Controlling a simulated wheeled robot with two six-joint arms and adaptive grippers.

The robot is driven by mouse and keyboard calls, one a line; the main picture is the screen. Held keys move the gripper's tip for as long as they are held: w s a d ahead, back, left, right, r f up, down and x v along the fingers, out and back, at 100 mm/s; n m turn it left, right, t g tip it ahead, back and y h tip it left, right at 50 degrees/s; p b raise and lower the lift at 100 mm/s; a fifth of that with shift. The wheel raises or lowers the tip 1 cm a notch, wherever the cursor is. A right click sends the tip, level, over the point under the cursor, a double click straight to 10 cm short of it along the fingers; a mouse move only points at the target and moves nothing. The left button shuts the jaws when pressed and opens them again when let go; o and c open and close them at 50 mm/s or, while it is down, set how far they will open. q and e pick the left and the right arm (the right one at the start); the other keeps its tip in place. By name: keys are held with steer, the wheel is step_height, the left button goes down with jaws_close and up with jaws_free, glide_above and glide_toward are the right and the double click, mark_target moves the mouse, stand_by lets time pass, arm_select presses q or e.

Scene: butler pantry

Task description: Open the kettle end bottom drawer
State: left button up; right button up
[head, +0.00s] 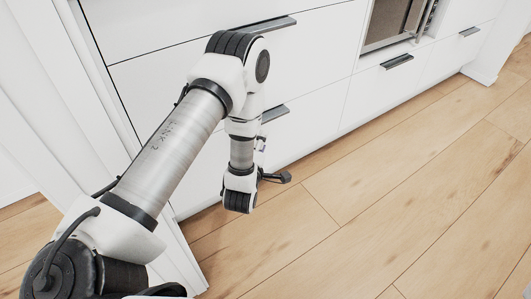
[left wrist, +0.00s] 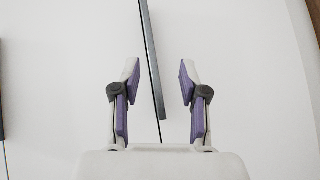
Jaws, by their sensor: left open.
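The lower white drawer (head: 300,130) at the left end of the cabinet run looks shut, its front flush. Its dark bar handle (head: 275,112) shows partly behind my left arm. No kettle is in view, so I cannot tell which end is the kettle end. My left gripper (head: 262,143) is low in front of this drawer, mostly hidden behind the wrist. In the left wrist view, the open left gripper (left wrist: 160,80) has a dark handle (left wrist: 152,60) running between its two purple-padded fingers, with gaps on both sides. The handle's end lies between them. My right gripper is not in view.
A drawer above has a long dark handle (head: 265,22). Further right are lower drawers with dark handles (head: 397,61) and (head: 470,31), below an open niche with an appliance (head: 395,20). A white panel (head: 95,130) stands at left. The wooden floor (head: 400,190) is clear.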

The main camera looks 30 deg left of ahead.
mark_target(265, 125)
arm_select(q)
steer(key=w+a+b, duration=0.1)
steer(key=w, duration=0.1)
steer(key=w+a+n+b, duration=0.1)
steer(key=w, duration=0.1)
steer(key=w+a+n+t+y+b, duration=0.1)
steer(key=w, duration=0.1)
steer(key=shift+w+a+f+b, duration=0.15)
steer(key=shift+w+a+b, duration=0.15)
steer(key=shift+w+b, duration=0.1)
steer(key=shift+w+a, duration=0.2)
steer(key=shift+w, duration=0.25)
jaws_close()
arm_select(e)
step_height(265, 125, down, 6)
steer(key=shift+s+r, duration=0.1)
